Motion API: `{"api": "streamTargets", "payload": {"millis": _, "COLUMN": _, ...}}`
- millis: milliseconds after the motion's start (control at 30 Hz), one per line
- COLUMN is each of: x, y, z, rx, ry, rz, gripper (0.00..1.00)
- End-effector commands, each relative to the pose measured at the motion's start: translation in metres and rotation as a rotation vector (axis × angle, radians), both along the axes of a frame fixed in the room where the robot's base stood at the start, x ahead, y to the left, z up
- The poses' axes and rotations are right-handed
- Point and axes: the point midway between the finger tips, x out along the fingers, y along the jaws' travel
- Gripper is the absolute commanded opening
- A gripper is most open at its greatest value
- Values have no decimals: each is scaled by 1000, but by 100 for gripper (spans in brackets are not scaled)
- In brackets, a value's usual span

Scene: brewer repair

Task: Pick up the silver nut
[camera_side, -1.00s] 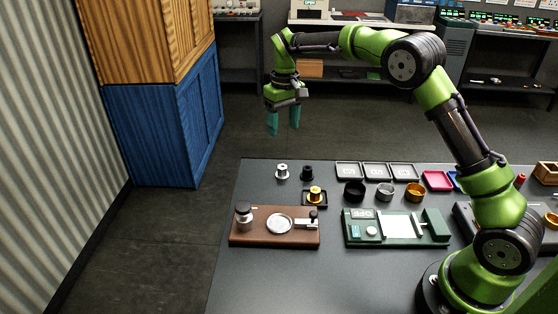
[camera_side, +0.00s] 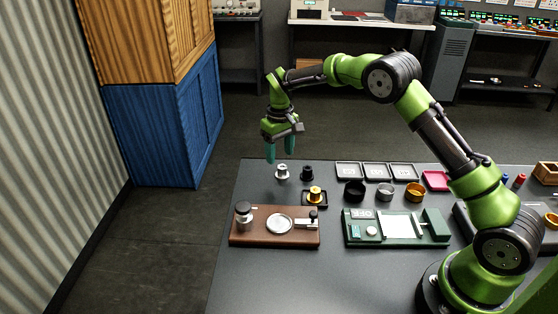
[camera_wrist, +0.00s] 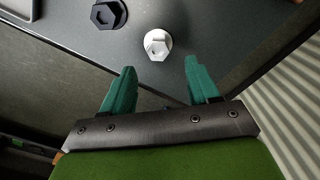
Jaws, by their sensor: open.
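The silver nut (camera_side: 282,172) stands upright on the dark table near its far left corner. My gripper (camera_side: 280,158) is open and empty, pointing down above the nut. Its teal fingers also show in the wrist view (camera_wrist: 159,66), spread apart on either side of the nut's line. In the side view the fingertips are close to the nut's top; I cannot tell whether they touch it.
A black nut (camera_side: 307,173) stands just right of the silver one and shows in the wrist view (camera_wrist: 108,14). A gold nut (camera_side: 316,193) sits on a black tray. A brown board (camera_side: 262,240) lies nearer. The table's left edge is close.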

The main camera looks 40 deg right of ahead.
Motion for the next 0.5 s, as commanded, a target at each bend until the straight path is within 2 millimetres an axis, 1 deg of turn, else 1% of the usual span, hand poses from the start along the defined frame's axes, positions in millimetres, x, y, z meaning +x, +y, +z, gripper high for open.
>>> {"api": "streamTargets", "payload": {"millis": 133, "x": -4, "y": 0, "z": -15, "rx": 1, "ry": 3, "rz": -1, "gripper": 60}}
{"api": "streamTargets", "payload": {"millis": 300, "x": -8, "y": -1, "z": -42, "rx": 0, "ry": 3, "rz": 0, "gripper": 60}}
{"api": "streamTargets", "payload": {"millis": 400, "x": -7, "y": -1, "z": -50, "rx": 1, "ry": 1, "rz": -1, "gripper": 60}}
{"api": "streamTargets", "payload": {"millis": 500, "x": -7, "y": -1, "z": -53, "rx": 0, "ry": 0, "rz": -1, "gripper": 60}}
